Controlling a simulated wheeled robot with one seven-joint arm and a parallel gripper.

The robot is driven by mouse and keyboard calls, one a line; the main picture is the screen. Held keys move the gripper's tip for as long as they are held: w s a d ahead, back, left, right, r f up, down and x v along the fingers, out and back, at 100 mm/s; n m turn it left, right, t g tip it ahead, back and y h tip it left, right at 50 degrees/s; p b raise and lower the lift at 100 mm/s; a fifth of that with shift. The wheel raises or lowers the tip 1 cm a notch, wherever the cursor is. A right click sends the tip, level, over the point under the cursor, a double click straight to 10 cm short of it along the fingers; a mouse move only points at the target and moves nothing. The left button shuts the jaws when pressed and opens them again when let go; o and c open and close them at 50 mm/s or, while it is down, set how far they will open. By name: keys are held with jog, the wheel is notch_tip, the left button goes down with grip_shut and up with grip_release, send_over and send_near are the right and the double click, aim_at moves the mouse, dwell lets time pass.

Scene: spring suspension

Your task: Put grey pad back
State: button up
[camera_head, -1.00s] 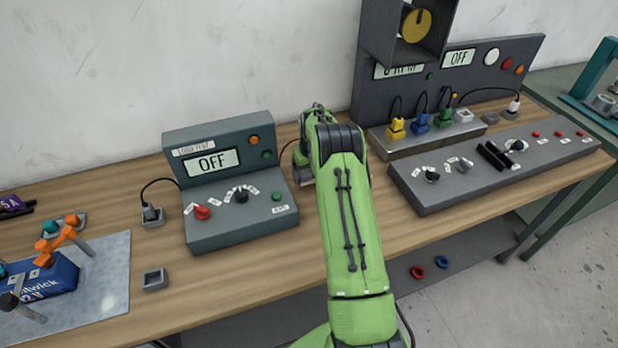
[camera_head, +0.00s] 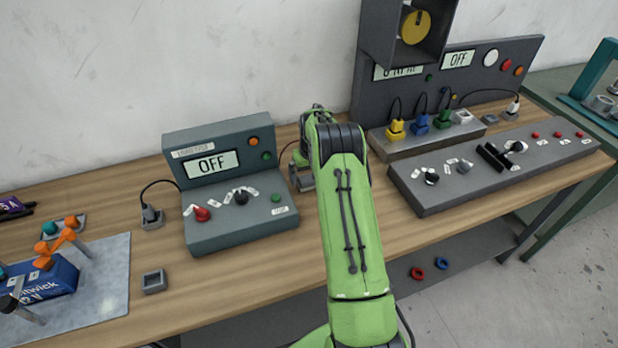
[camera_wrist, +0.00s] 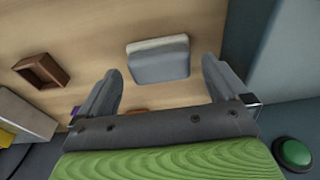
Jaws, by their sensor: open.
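The grey pad (camera_wrist: 158,62) lies on the wooden bench top in the wrist view, a block with a paler far edge. My gripper (camera_wrist: 160,78) is open, with one finger to the left of the pad and one to the right. Bare wood shows between the pad and each finger, and nothing is held. In the head view my gripper (camera_head: 304,178) is partly hidden behind my green arm, close to the right side of the load test box. I cannot make out the pad in the head view.
The load test box (camera_head: 240,225) stands just left of my gripper; its green button (camera_wrist: 294,153) shows in the wrist view. A brown open socket (camera_wrist: 41,71) is left of the pad. A terminal strip with coloured plugs (camera_head: 428,138) and a control panel (camera_head: 490,170) are on the right.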

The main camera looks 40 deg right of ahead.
aim_at(311, 181)
jog(key=s+a+r, duration=0.2)
jog(key=a+r, duration=0.1)
jog(key=r, duration=0.6)
jog(key=s+a+r, duration=0.2)
jog(key=a+r, duration=0.1)
jog(key=r, duration=0.6)
jog(key=s+a+r+n+t, duration=0.2)
jog(key=s+a+r, duration=0.8)
jog(key=a, duration=0.1)
jog(key=s+a+t, duration=0.1)
jog(key=s+a, duration=0.3)
jog(key=s, duration=0.6)
jog(key=s+a+f+n, duration=0.1)
jog(key=s+a, duration=0.3)
jog(key=s, duration=0.5)
jog(key=shift+s+f+t, duration=0.2)
jog(key=shift+s+t, duration=0.2)
jog(key=shift+a, duration=0.1)
